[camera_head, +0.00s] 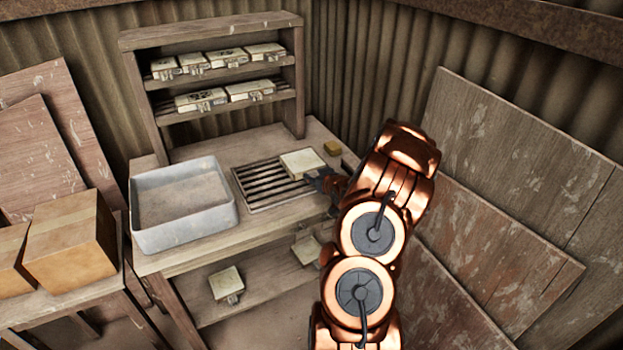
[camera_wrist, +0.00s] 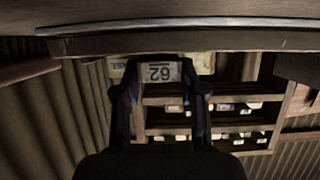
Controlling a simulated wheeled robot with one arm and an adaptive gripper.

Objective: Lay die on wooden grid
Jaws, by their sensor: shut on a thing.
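The die (camera_head: 302,163) is a pale, flat square block. My gripper (camera_head: 322,181) is shut on its near right side. In the head view the die covers the back right part of the wooden grid (camera_head: 262,189), a slatted rack on the workbench. I cannot tell whether it touches the slats or is slightly above them. In the wrist view the die (camera_wrist: 160,72) shows a pale label with dark digits, between the two fingers of my gripper (camera_wrist: 163,92). The grid is hard to make out there.
A grey tub (camera_head: 184,238) stands left of the grid. A shelf rack (camera_head: 215,116) with several similar dies stands behind. More dies lie on the lower shelf (camera_head: 260,290). Boards lean at right.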

